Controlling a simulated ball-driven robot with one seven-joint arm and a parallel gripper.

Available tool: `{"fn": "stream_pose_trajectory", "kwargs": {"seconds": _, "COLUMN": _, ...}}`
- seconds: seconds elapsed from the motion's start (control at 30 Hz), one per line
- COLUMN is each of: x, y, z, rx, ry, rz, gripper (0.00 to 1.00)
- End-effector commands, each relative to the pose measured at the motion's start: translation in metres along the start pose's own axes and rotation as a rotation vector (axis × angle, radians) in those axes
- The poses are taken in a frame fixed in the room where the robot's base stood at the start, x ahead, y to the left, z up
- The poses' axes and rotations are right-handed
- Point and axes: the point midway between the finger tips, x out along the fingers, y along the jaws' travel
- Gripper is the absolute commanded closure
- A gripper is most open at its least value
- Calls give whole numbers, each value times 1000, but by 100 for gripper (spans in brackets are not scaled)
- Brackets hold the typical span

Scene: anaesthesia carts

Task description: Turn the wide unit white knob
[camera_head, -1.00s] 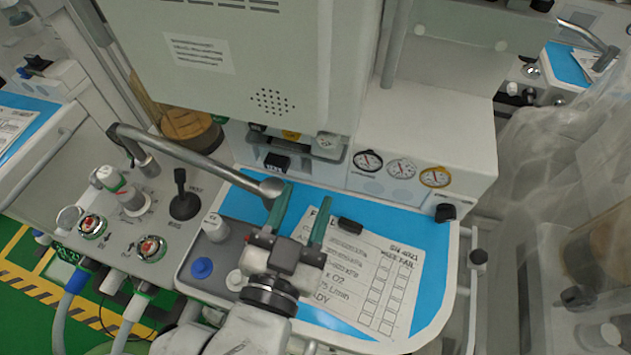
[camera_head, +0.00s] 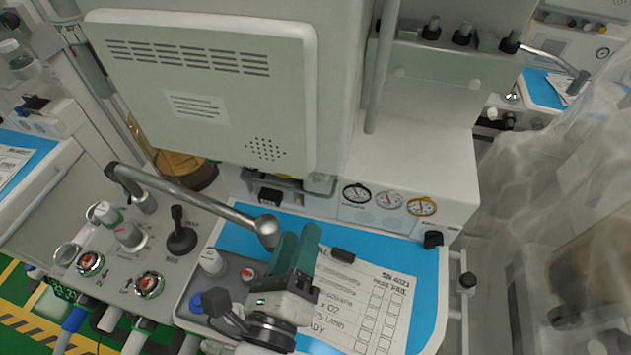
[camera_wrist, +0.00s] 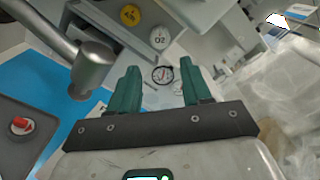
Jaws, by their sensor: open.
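Several white knobs are in the head view, and I cannot tell which one is the wide unit's. One white knob (camera_head: 212,262) stands on the grey panel left of my gripper. Another white knob (camera_head: 320,183) is on the unit front under the monitor, partly hidden. Two more, a rear knob (camera_head: 105,212) and a front knob (camera_head: 130,236), are on the left panel. My gripper (camera_head: 298,238) is open and empty above the blue worktop, with green fingers pointing toward the unit front. In the wrist view my gripper (camera_wrist: 161,84) has a black-rimmed gauge (camera_wrist: 162,74) between its fingers, beyond them.
A metal tube (camera_head: 200,192) ends close to the left of my fingers. The blue worktop (camera_head: 425,270) holds a paper checklist (camera_head: 360,300). Three gauges (camera_head: 388,199) sit on the unit front. The monitor (camera_head: 205,95) overhangs above. A clear plastic cover (camera_head: 530,190) is on the right.

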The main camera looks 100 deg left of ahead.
Motion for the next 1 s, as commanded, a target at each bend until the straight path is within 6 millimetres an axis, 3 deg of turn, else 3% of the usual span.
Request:
{"fn": "stream_pose_trajectory", "kwargs": {"seconds": 0.23, "x": 19, "y": -2, "z": 1, "rx": 22, "ry": -1, "rz": -1, "gripper": 52}}
{"fn": "stream_pose_trajectory", "kwargs": {"seconds": 0.63, "x": 86, "y": -1, "z": 0, "rx": 15, "ry": -1, "rz": 0, "gripper": 52}}
{"fn": "stream_pose_trajectory", "kwargs": {"seconds": 1.0, "x": 108, "y": 0, "z": 0, "rx": 20, "ry": 0, "rz": 0, "gripper": 52}}
